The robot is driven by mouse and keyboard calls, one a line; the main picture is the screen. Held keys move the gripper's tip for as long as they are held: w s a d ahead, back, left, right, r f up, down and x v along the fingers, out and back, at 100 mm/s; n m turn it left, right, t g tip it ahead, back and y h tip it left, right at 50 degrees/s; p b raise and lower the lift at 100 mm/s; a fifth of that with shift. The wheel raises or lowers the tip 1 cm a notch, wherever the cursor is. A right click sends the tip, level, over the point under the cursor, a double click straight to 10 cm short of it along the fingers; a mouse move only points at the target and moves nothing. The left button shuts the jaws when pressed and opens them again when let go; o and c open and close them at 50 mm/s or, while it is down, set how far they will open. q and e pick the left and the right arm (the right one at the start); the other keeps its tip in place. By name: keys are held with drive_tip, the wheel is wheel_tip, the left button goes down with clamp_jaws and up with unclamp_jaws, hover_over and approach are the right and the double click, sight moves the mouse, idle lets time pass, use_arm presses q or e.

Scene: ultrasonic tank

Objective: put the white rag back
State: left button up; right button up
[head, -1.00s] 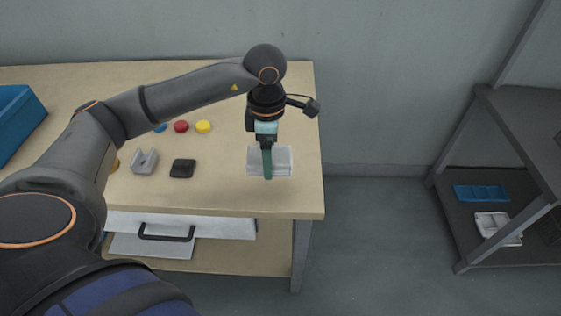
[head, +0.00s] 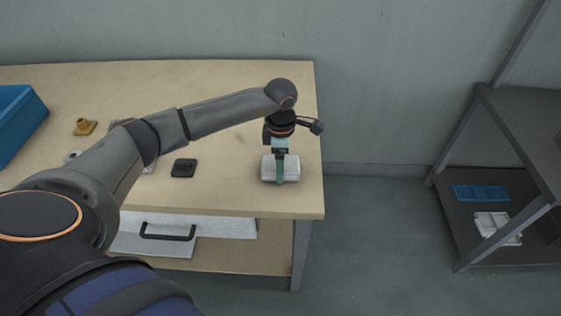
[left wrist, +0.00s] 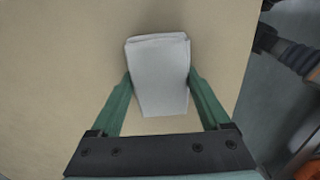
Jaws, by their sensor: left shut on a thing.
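The white rag (head: 267,170) is a folded pad near the right end of the wooden table. My left gripper (head: 280,180) points down over it, with its green fingers at the rag. In the left wrist view the rag (left wrist: 160,70) lies between the two green fingers of my left gripper (left wrist: 160,80), which press on its sides. The gripper is shut on the rag. I cannot tell whether the rag is clear of the tabletop. My right gripper is not in view.
A black block (head: 183,168) lies left of the rag. A brass part (head: 85,127) and a blue bin (head: 14,120) are further left. A dark shelf (head: 480,205) with trays stands right, across open floor.

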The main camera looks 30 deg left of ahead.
use_arm(q)
drive_tip(key=shift+f, duration=0.1)
drive_tip(key=o, duration=1.2)
drive_tip(key=shift+c, duration=0.2)
wheel_tip(320, 180, up, 12)
drive_tip(key=shift+r, duration=0.2)
